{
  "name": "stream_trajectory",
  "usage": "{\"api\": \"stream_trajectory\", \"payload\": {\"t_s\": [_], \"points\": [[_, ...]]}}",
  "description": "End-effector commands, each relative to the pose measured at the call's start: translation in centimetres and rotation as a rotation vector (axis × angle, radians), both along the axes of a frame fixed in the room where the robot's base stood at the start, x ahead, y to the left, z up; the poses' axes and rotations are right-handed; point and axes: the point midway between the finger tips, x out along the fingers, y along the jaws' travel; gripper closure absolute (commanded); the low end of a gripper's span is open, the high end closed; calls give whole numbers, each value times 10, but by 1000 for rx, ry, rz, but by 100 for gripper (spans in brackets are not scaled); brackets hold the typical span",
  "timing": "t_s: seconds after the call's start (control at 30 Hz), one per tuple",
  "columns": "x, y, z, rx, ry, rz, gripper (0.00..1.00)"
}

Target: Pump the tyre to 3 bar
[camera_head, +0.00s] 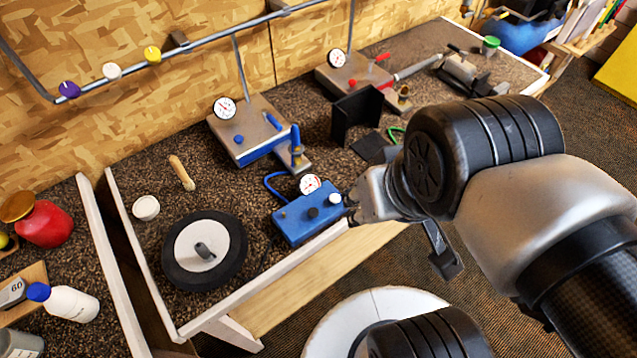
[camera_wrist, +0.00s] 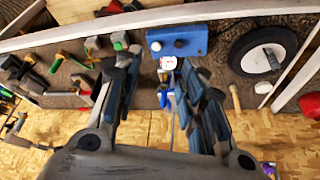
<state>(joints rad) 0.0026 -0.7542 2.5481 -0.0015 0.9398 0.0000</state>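The tyre (camera_head: 177,272), black with a white hub and a grey centre post, lies flat in the bench tray at the front left; it also shows in the wrist view (camera_wrist: 240,62). To its right is a blue pump box (camera_head: 291,228) with a black knob, a white button (camera_head: 335,198) and a white dial gauge (camera_head: 310,184). The box also shows in the wrist view (camera_wrist: 195,34). The gauge reading is too small to tell. My gripper (camera_head: 352,207) is at the box's right end, near the white button; contact cannot be told. In the wrist view its fingers (camera_wrist: 162,72) are apart with nothing between them.
A blue hose (camera_head: 272,184) loops behind the box. Two gauge stands, one with a blue lever (camera_head: 296,138) and one with a red handle (camera_head: 383,57), stand behind. A white cap (camera_head: 146,208) and wooden-handled tool (camera_head: 182,173) lie near the tyre. The tray's pale rim (camera_head: 250,285) runs in front.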

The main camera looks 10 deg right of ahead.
Motion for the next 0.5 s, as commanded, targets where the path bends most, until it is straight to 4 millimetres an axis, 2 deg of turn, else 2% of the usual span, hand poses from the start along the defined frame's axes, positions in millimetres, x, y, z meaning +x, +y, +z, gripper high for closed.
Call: {"api": "stream_trajectory", "payload": {"t_s": [0.07,0.5], "points": [[0,0,0,0,0,0,71],[0,0,0,0,0,0,100]]}}
